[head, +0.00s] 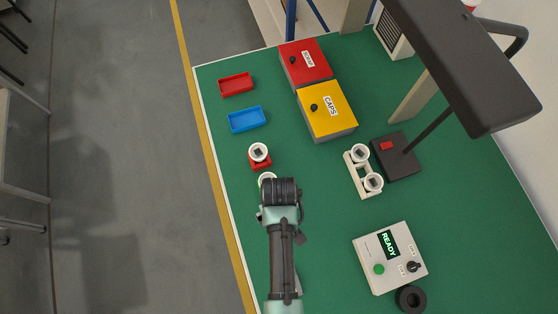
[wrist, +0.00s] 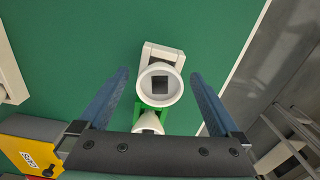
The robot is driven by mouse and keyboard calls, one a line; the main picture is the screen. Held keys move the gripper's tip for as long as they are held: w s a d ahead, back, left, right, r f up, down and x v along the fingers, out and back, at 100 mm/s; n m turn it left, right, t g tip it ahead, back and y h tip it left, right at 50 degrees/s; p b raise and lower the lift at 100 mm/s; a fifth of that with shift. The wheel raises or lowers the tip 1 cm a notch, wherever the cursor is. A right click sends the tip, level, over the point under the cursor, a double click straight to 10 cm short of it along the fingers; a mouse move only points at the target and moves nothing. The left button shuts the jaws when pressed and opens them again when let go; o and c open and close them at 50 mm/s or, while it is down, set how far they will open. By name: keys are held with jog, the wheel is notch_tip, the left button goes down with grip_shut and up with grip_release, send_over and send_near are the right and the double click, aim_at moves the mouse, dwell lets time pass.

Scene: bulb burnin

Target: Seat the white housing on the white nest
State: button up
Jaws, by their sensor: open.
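The white housing (wrist: 160,85), a round white cup with a dark square inside, is near the middle of the wrist view. A white block that looks like the white nest (wrist: 165,53) shows just behind it, partly covered by it. I cannot tell whether the housing is fully seated. My gripper (wrist: 158,95) is open, with one blue-grey finger on each side of the housing and a gap to both. In the head view my gripper (head: 280,186) hides this housing and nest.
A green nest (wrist: 156,107) with another white housing (wrist: 147,122) stands close by. A red nest (head: 261,165) holds a further housing (head: 259,152). A white rack (head: 364,184), a lamp (head: 470,60) and a READY control box (head: 378,273) stand to the right. Trays and boxes stand farther back.

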notch_tip(320, 180, up, 13)
dwell(0.6)
dwell(0.4)
